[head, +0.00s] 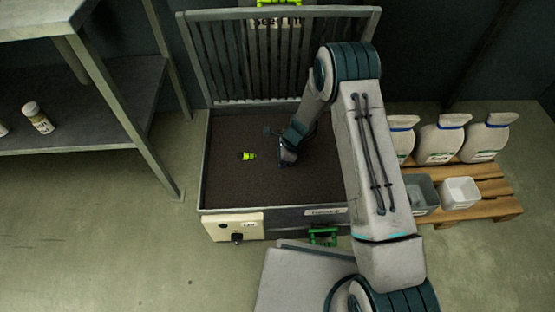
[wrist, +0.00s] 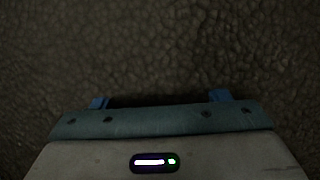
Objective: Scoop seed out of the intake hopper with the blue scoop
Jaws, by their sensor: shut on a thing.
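The intake hopper (head: 207,165) is a wide grey-rimmed bin filled with dark brown seed (head: 235,185). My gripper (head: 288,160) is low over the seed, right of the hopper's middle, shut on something. Two small blue pieces (wrist: 98,103) show past its front edge in the wrist view; I take them as parts of the blue scoop, most of which is hidden. Seed fills the wrist view beyond the gripper. I cannot tell whether the scoop touches the seed or holds any.
A small lime-green and black object (head: 248,156) lies on the seed left of my gripper. A slatted grate (head: 235,60) stands at the hopper's back. A metal shelf (head: 90,110) is at left.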

